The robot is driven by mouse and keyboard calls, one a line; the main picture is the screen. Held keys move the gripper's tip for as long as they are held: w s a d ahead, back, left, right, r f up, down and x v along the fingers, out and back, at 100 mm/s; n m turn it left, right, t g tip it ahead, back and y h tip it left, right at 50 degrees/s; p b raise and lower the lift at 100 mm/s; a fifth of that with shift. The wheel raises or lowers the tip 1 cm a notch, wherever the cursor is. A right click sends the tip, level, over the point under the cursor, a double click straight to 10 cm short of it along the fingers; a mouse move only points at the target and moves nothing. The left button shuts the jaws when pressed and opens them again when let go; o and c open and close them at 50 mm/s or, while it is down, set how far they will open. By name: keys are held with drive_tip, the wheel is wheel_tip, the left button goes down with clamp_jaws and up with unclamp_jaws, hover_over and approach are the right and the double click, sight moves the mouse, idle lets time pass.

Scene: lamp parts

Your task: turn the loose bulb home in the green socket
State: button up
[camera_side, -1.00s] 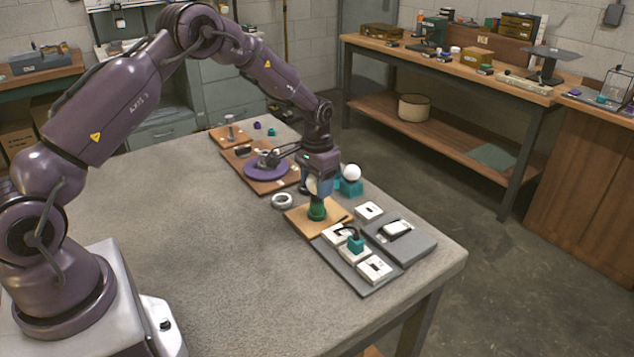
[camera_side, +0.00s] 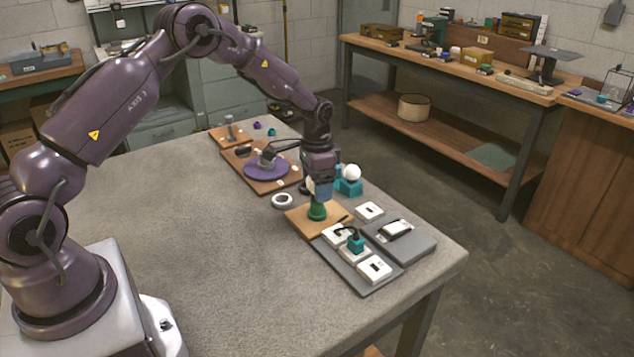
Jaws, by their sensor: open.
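The green socket (camera_side: 317,211) stands upright on a tan wooden board (camera_side: 299,222) near the right part of the table. My gripper (camera_side: 318,196) points down directly above the socket, with its fingers around the place where the bulb sits. The jaws are open. Only a small pale patch shows between the fingers, and I cannot tell how deep the bulb sits in the socket. A round white bulb (camera_side: 352,172) stands on a teal holder (camera_side: 350,187) just behind and to the right of my gripper.
A grey panel (camera_side: 358,282) with white switch plates and a teal plug (camera_side: 355,244) lies in front. A grey tray (camera_side: 420,243) is to its right. The table's left side is clear.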

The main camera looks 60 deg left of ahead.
drive_tip(key=shift+n, duration=0.6)
drive_tip(key=r, duration=0.3)
drive_tip(key=s+r, duration=0.1)
drive_tip(key=r, duration=0.7)
drive_tip(key=shift+s+d+r, duration=0.2)
drive_tip(key=shift+s+d, duration=0.05)
drive_tip(key=s+d+r+t, duration=0.2)
drive_tip(key=s+r, duration=0.3)
drive_tip(key=s, duration=0.4)
drive_tip(key=s+d+r+n+t, duration=0.1)
drive_tip(key=s+d+r, duration=0.4)
drive_tip(key=s, duration=0.4)
drive_tip(key=s+d+r+n+t, duration=0.1)
drive_tip(key=s+d+r, duration=0.3)
drive_tip(key=s, duration=0.5)
drive_tip(key=shift+s+d+r+t, duration=0.25)
drive_tip(key=shift+r+t, duration=0.35)
drive_tip(key=shift+t, duration=0.2)
